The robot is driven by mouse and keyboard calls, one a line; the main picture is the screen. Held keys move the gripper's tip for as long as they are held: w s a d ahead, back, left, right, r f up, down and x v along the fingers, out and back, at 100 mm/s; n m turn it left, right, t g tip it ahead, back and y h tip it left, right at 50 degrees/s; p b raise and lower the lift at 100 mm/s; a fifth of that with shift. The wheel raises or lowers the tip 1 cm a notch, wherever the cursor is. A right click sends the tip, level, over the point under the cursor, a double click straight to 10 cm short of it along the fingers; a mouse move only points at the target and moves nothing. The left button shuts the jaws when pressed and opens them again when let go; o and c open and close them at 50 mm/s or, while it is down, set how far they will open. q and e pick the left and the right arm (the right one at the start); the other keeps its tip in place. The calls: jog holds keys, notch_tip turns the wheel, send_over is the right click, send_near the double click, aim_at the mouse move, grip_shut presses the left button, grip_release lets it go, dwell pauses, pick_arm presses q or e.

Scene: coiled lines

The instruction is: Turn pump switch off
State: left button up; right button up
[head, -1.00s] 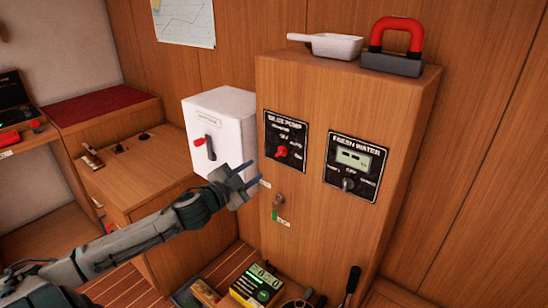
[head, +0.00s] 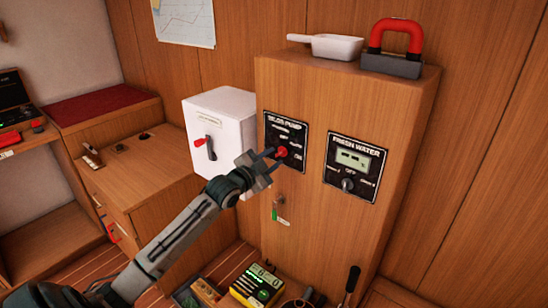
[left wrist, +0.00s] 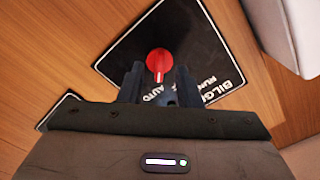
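The bilge pump panel (head: 272,143) is a black plate with white lettering on the wooden cabinet front. Its red knob (head: 282,152) is a small rotary switch. In the left wrist view the red knob (left wrist: 159,61) lies just beyond my fingertips, in line with the gap between them. My left gripper (head: 270,158) is at the panel, fingers pointing at the knob. In the left wrist view my left gripper (left wrist: 158,82) is open, with space between its fingers; I cannot tell whether it touches the knob. The fingers hide part of the lettering. My right gripper is not in view.
The fresh water panel (head: 355,168) is right of the bilge pump panel. A white box (head: 222,125) with a red-tipped lever stands left of the cabinet. A white scoop (head: 335,47) and a red-handled block (head: 392,58) sit on top. A small valve (head: 278,205) is below.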

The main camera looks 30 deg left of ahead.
pick_arm(q)
jog(key=shift+w+d, duration=0.1)
jog(key=shift+w, duration=0.6)
jog(key=shift+c, duration=0.2)
